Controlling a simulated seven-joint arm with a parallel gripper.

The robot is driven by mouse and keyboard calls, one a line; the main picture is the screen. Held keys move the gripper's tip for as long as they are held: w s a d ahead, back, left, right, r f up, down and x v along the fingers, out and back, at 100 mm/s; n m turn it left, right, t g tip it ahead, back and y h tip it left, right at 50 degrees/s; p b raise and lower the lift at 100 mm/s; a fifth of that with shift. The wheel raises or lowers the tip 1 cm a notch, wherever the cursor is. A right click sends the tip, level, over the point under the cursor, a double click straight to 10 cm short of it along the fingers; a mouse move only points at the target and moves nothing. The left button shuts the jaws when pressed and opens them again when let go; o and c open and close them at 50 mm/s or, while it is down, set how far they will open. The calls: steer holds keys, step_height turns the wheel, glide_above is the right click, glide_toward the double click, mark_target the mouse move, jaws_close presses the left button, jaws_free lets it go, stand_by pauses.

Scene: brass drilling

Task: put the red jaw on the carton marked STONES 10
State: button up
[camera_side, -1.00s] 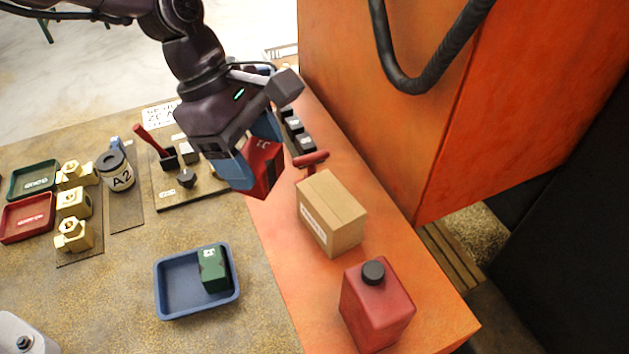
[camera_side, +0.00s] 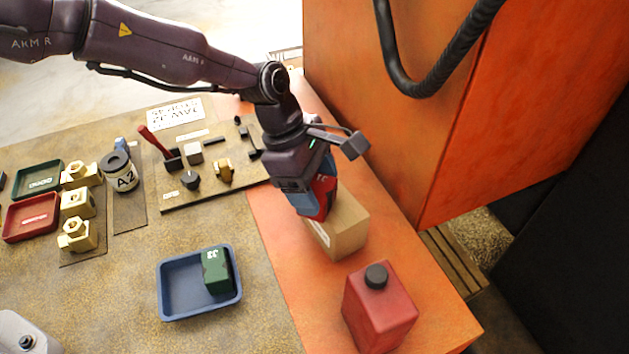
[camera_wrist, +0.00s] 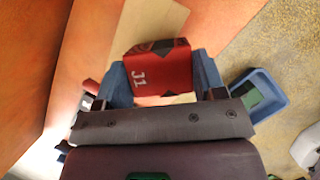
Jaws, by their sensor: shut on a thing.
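The red jaw (camera_side: 326,190) is held between the blue fingers of my gripper (camera_side: 318,200). It also shows in the wrist view (camera_wrist: 160,76), with J1 marked on it and a finger on each side. The tan carton (camera_side: 347,238) stands on the orange surface, under and just right of the jaw in the side view. My gripper and the jaw cover its far left part. I cannot tell whether the jaw touches the carton's top. The carton's label is mostly hidden and cannot be read.
A red canister (camera_side: 379,312) with a black cap stands close in front of the carton. A blue tray (camera_side: 175,306) holding a green jaw (camera_side: 216,271) lies to the left. A tool board (camera_side: 205,197) lies behind. The orange machine wall (camera_side: 390,120) rises on the right.

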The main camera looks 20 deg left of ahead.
steer(key=o, duration=1.1)
steer(key=shift+f, duration=0.1)
steer(key=v, duration=1.2)
